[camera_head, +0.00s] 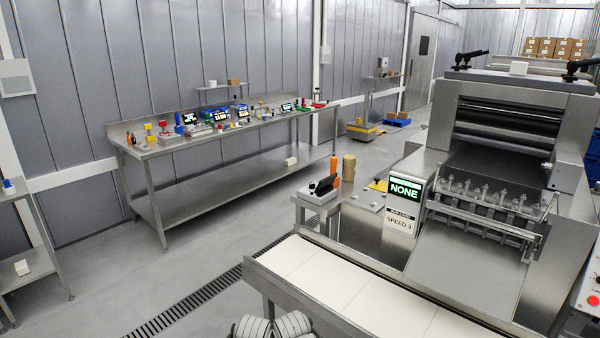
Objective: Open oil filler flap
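A large steel pasta machine (490,195) stands at the right, with dark rollers (505,125) in its upper front and a row of small metal fittings (485,200) below them. Black lever-like parts (471,57) sit on its top. I cannot tell which part, if any, is the oil filler flap. A display (405,190) on the machine reads NONE, and a plate below it (400,222) reads SPEED 3. Neither of my grippers can be made out in this view.
A pale conveyor belt (350,285) runs along the machine's front. A small stand (318,195) beside it holds a black-handled device and an orange bottle (334,168). A long steel workbench (210,137) stands along the wall. The floor (195,270) between is clear, with a drain grate (195,300).

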